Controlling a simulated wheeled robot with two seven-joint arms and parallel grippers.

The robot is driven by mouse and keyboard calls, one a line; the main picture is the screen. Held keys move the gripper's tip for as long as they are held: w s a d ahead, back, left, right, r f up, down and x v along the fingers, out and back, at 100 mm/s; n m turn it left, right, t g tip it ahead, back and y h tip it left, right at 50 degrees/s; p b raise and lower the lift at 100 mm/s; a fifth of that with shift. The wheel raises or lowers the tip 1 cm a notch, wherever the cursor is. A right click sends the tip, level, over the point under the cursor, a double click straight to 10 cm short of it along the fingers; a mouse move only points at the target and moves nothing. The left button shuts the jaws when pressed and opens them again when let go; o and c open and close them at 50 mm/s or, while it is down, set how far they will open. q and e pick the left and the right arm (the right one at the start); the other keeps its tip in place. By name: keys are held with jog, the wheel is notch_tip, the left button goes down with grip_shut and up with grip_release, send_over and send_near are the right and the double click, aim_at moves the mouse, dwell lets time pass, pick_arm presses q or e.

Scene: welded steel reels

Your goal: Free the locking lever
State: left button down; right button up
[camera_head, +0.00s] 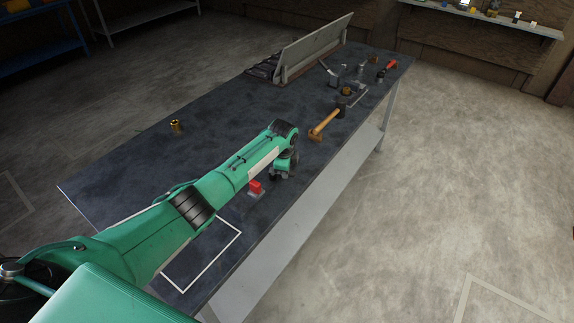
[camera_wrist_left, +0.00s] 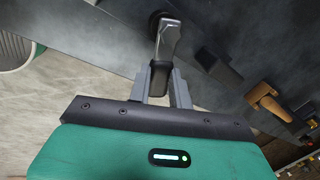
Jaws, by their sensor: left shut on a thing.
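In the left wrist view a locking lever (camera_wrist_left: 167,42) with a grey metal arm and a dark grip end runs from a dark round pivot at the top toward my gripper. My left gripper (camera_wrist_left: 160,88) is shut on the lever's dark grip end, with one finger on each side. In the head view my left gripper (camera_head: 283,170) is low over the front half of the dark bench, largely hidden by my green arm. The lever cannot be made out there. A small red block on a grey foot (camera_head: 255,187) stands beside the gripper. My right gripper is not in view.
The dark bench (camera_head: 130,165) carries a brass cylinder (camera_head: 175,126), a wooden-handled mallet (camera_head: 325,123), a red-handled tool (camera_head: 388,68) and a raised grey panel (camera_head: 312,48). A white outline (camera_head: 213,262) marks the near end. The bench's middle left is clear.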

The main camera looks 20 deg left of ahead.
pick_arm(q)
jog(key=shift+s+m, duration=0.35)
jog(key=shift+m, duration=0.55)
jog(key=shift+s+a+m+h, duration=0.1)
jog(key=shift+s+m+h, duration=0.15)
jog(key=shift+m, duration=0.5)
jog(key=shift+s+a+m+h, duration=0.15)
jog(key=shift+s+m, duration=0.2)
jog(key=shift+m, duration=0.4)
jog(key=shift+s, duration=0.1)
jog(key=c, duration=1.3)
grip_release()
jog(key=s+r+b, duration=0.1)
jog(key=r, duration=0.3)
jog(key=r+b, duration=0.1)
jog(key=r, duration=0.4)
jog(key=s+r+b, duration=0.1)
jog(key=r, duration=0.3)
jog(key=shift+s+a+r, duration=0.25)
jog(key=shift+s+a, duration=0.05)
